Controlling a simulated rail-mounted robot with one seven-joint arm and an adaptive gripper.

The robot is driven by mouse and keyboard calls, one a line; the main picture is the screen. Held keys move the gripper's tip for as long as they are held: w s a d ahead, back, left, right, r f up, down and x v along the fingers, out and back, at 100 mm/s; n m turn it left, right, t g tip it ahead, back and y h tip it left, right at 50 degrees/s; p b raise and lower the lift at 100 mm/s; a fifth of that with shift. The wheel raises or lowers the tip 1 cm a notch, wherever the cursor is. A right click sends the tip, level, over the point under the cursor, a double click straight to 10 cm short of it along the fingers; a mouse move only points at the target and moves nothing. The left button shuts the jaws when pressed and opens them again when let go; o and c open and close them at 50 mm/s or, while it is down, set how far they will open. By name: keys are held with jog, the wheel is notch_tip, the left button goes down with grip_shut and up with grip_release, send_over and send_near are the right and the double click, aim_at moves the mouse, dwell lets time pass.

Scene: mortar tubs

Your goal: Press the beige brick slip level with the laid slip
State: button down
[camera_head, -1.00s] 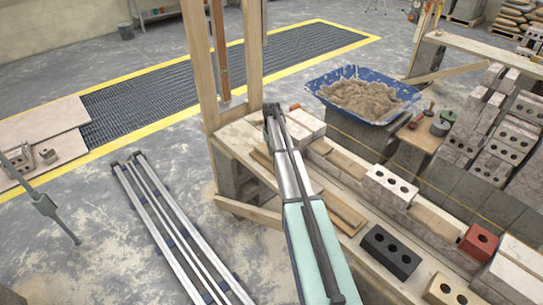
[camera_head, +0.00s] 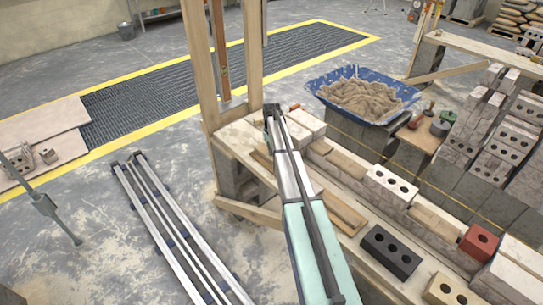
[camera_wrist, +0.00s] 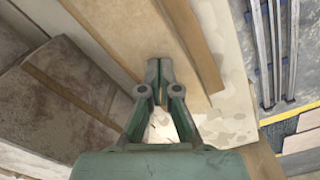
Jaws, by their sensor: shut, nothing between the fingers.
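My gripper (camera_wrist: 160,72) is shut and empty in the wrist view. Its fingertips are over a flat tan piece (camera_wrist: 125,28) with a browner strip (camera_wrist: 196,45) along its right side. I cannot tell whether the tips touch it. In the head view my arm reaches to the far end of the plank, and it hides the fingertips. Flat tan pieces (camera_head: 346,163) lie along the low wall there. I cannot tell for sure which is the beige brick slip and which is the laid slip.
Brown blocks (camera_wrist: 45,95) lie left of the gripper in the wrist view. Timber posts (camera_head: 255,50) rise behind the arm.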

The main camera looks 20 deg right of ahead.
jog(key=shift+s+f, duration=0.1)
jog(key=shift+f, duration=0.05)
dwell(0.6)
jog(key=shift+r+p, duration=1.1)
jog(key=shift+r, duration=1.4)
jog(key=s+a+f+n, duration=0.1)
jog(key=s+a+f, duration=0.1)
jog(key=s+a, duration=0.9)
jog(key=s+a+f+n, duration=0.15)
jog(key=s+a, duration=0.45)
jog(key=s, duration=0.8)
jog(key=s+a+f, duration=0.3)
jog(key=s+a, duration=0.6)
jog(key=s, duration=0.4)
jog(key=s+f+g, duration=0.3)
jog(key=s+f, duration=0.6)
jog(key=s, duration=0.5)
jog(key=s+f+g, duration=0.3)
jog(key=s+f, duration=0.6)
jog(key=s, duration=0.5)
jog(key=shift+d+f+g, duration=0.2)
jog(key=shift+d+g, duration=0.2)
